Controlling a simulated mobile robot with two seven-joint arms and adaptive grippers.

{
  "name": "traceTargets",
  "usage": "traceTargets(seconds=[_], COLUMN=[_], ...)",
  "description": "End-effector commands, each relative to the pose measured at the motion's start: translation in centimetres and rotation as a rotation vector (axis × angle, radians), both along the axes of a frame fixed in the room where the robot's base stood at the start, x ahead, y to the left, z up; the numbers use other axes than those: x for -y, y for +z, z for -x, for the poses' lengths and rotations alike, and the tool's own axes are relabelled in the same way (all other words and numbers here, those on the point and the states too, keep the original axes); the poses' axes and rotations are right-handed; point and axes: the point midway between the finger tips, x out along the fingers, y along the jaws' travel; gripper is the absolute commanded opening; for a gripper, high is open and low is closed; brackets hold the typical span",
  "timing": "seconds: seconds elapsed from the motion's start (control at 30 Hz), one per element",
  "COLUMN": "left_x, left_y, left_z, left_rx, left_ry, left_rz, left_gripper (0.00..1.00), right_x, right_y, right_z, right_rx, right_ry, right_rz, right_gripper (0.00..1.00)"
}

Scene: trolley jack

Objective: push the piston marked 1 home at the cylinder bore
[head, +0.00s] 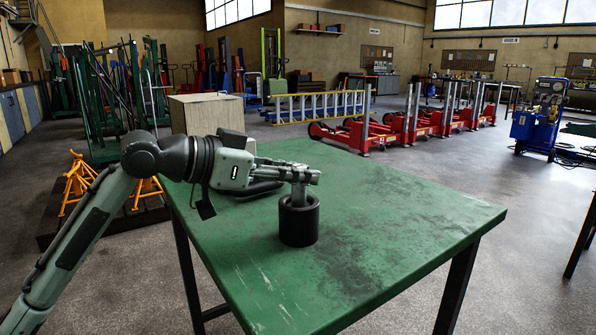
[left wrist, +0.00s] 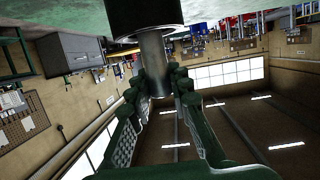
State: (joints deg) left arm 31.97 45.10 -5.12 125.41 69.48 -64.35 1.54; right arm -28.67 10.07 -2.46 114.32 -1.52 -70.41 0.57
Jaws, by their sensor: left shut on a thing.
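The black cylinder (head: 298,224) stands upright on the green table. A grey metal piston (head: 299,194) stands upright at its top, its lower end at or inside the bore; how deep it sits is hidden. No number is readable on it. My left gripper (head: 304,175) comes in level from the left and is shut on the piston's upper part, above the cylinder. In the left wrist view, which is upside down, the piston (left wrist: 153,62) runs from the dark cylinder (left wrist: 145,12) to between the green fingers (left wrist: 160,85). My right gripper is not in view.
Red trolley jacks (head: 365,133) and a blue machine (head: 540,120) stand on the floor beyond.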

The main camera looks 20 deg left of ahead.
Motion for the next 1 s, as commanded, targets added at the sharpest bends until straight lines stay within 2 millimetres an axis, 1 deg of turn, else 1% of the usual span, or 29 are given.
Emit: traceTargets(seconds=[0.4, 0.43, 0.6, 0.87, 1.0], left_x=[0.0, 0.0, 0.0, 0.0, -0.5], left_y=[-0.9, -0.9, -0.9, -1.1, -0.9], left_z=[0.0, 0.0, 0.0, 0.0, 0.4], left_rx=[0.003, 0.004, 0.002, -0.003, -0.003], left_ry=[0.001, 0.000, 0.000, 0.000, 0.002], left_rz=[0.001, 0.001, 0.001, -0.001, -0.002], left_gripper=[0.00, 0.21, 0.42, 0.43, 0.43], right_x=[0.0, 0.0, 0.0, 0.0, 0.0], right_y=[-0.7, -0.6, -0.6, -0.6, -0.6], right_z=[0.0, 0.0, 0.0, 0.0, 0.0], right_rx=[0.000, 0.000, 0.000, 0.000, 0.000], right_ry=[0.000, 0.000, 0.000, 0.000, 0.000], right_rz=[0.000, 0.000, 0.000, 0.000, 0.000], right_gripper=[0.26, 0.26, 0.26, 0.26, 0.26])
